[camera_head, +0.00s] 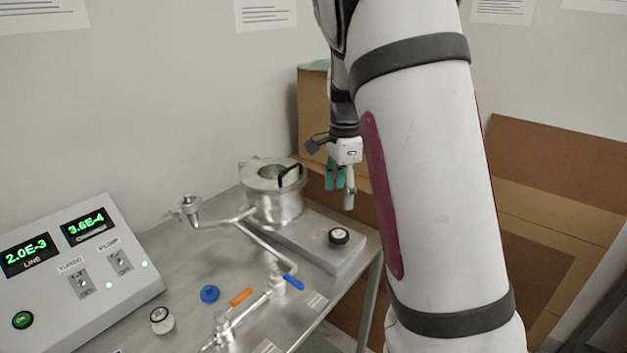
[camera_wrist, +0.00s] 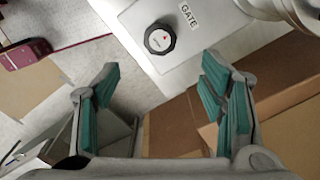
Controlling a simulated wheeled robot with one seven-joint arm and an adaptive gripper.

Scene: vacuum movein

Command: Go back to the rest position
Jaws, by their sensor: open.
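My gripper (camera_head: 340,183) hangs pointing down near the right end of the metal table, past the black gate knob (camera_head: 339,237). Its teal-padded fingers are apart with nothing between them. In the wrist view, my gripper (camera_wrist: 160,95) is open, and the black knob (camera_wrist: 160,38) beside a "GATE" label lies beyond the fingertips, not touched. My white arm covers much of the right half of the head view and hides part of what is behind it.
A metal chamber (camera_head: 273,195) with a black handle stands on the table (camera_head: 190,290). Pipework with an orange lever (camera_head: 241,297) and a blue lever (camera_head: 293,281) lies in front. A control box (camera_head: 75,275) shows green readouts. Cardboard boxes (camera_head: 555,165) stand behind at right.

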